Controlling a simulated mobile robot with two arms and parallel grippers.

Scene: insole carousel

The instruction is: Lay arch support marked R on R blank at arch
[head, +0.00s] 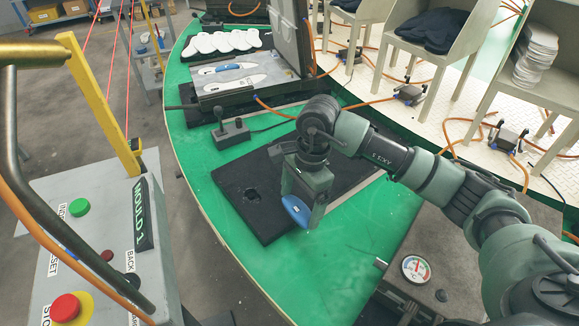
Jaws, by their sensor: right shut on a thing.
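My right gripper (301,207) points down over the green table and is shut on a blue arch support (294,209), which shows a small white mark too small to read. The support hangs near the front edge of a black mat. At the back, two white blanks lie side by side on the open mould (272,82). The far blank (242,66) has a blue piece on it. The near blank (243,82) is white with small dark marks and no blue piece. I cannot read which blank is marked R. My left gripper is out of view.
The black mat (232,180) has a small cutout. A small black control box (231,132) with a lever stands between mat and mould. White insoles (222,42) lie behind the mould. The mould's raised lid (289,35) stands at its right. A button panel (105,240) stands at left.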

